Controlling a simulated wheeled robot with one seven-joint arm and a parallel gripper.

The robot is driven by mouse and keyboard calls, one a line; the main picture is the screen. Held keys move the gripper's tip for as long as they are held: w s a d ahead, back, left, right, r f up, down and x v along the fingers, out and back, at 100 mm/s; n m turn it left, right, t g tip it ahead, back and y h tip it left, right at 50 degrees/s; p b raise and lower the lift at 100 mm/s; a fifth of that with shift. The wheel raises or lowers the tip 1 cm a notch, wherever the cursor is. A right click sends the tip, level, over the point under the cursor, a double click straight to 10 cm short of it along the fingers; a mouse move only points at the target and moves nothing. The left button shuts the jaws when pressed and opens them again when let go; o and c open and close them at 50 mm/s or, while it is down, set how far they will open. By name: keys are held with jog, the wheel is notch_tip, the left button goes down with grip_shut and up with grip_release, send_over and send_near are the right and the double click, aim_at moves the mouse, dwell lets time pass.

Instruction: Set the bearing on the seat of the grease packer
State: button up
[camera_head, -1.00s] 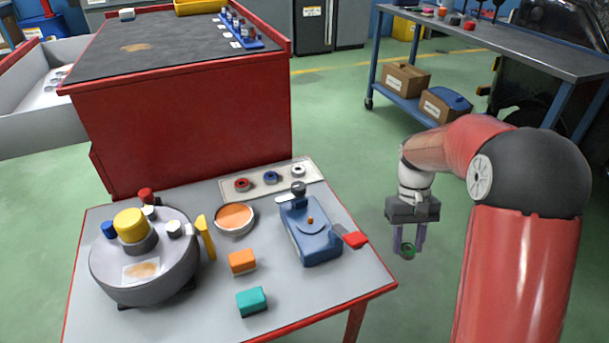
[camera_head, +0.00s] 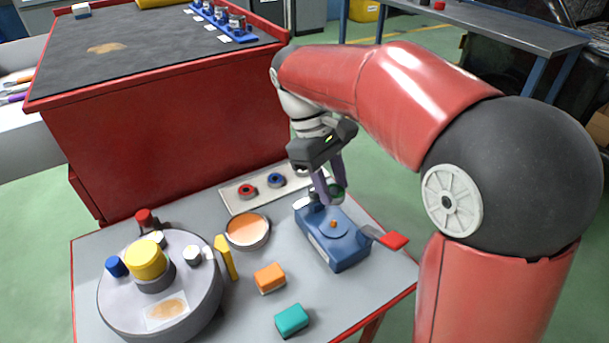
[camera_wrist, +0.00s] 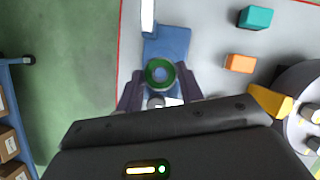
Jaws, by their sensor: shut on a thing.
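A green ring-shaped bearing (camera_head: 338,194) is held between the fingers of my gripper (camera_head: 329,190); it also shows in the wrist view (camera_wrist: 159,73), its open centre facing the camera. The blue device with a red-tipped lever and a small orange nub, apparently the grease packer (camera_head: 335,244), stands at the table's right side. My gripper is tilted over its far end and hides much of the dark knob there. In the wrist view the bearing overlaps the blue body (camera_wrist: 168,46). I cannot tell whether they touch or are apart.
A pale strip with a red and a blue ring (camera_head: 247,191) lies behind the packer. An orange-filled dish (camera_head: 247,231), an orange block (camera_head: 270,278), a teal block (camera_head: 291,319) and a grey drum with a yellow knob (camera_head: 148,258) share the table. A red cabinet (camera_head: 170,130) stands behind.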

aim_at(335, 221)
jog(key=shift+d+f+b, duration=0.15)
jog(key=shift+f+b, duration=0.85)
jog(key=shift+f, duration=2)
jog(key=shift+s+d+r+p, duration=0.1)
jog(key=shift+p, duration=0.7)
jog(key=shift+f, duration=1.05)
dwell(1.3)
jog(key=o, duration=1.5)
jog(key=shift+o, duration=0.2)
jog(key=shift+r, duration=0.1)
jog(key=shift+r, duration=3.9)
